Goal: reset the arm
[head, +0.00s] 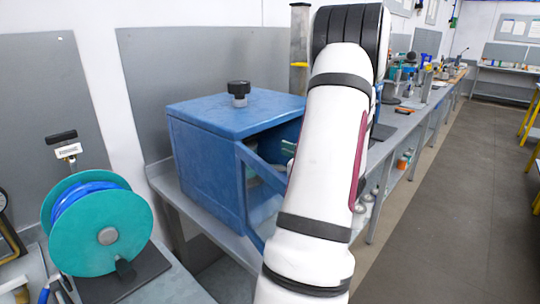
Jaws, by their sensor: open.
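My arm, white with dark bands, rises from the bottom centre and fills the middle of the head view. My gripper does not show; the arm's own links may hide it. A blue box (207,150) with a black knob (238,90) on its lid stands on the grey bench to the left of my arm. Its front stands open, with a blue framed door (245,200) swung outward. A teal part shows inside the opening, but my arm covers most of the inside.
A teal reel (106,238) with blue hose stands at the lower left. The long bench continues into the background with several tools and items on it. A grey post (299,45) stands behind the box. The floor (450,180) on the right is clear.

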